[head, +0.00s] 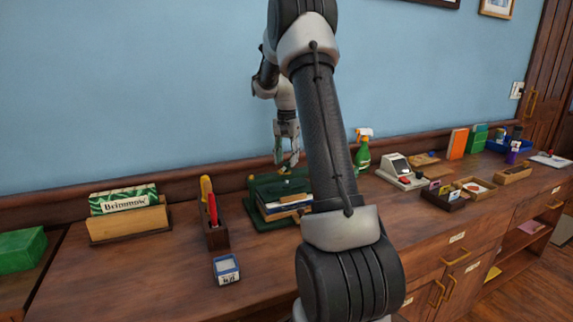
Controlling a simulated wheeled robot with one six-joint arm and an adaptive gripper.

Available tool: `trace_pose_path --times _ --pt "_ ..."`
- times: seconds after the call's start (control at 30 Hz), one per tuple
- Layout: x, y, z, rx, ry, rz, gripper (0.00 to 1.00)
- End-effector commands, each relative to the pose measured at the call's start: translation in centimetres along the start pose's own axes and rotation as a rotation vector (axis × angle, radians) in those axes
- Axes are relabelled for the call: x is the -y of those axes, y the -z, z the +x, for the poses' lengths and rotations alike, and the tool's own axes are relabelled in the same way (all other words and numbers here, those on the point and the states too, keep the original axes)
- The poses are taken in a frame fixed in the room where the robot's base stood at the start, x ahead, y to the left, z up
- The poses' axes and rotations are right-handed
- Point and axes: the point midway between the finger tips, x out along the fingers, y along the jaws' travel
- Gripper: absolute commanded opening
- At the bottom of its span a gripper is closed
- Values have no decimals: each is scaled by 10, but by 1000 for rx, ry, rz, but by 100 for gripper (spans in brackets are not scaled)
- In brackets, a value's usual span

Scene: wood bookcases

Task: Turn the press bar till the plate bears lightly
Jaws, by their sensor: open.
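A dark green press (267,221) stands on the wooden counter near the middle of the head view. Several books or boards (284,205) lie stacked in it. My gripper (287,162) points down just above the press, with its fingers open. Small brass-coloured parts show at the fingertips and at the left side of the press; the bar itself is too small to make out clearly. I cannot tell whether the fingers touch it. My arm hides the right side of the press. The gap between plate and stack cannot be judged.
A pen holder (216,235) and a small blue-and-white box (227,268) stand left of the press. A green spray bottle (362,155), a card machine (400,174) and trays (443,197) stand to the right.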

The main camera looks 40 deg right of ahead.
Motion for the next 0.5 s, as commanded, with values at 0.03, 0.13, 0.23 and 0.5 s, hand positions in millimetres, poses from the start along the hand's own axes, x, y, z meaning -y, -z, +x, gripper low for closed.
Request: trace_pose_path --times 0.03,0.13,0.23,0.5 --pt "0 0 8 2 -2 0 41" --pt "0 0 18 1 -1 -1 41" --pt "0 0 24 0 0 -1 41" --pt "0 0 25 0 0 -2 39"
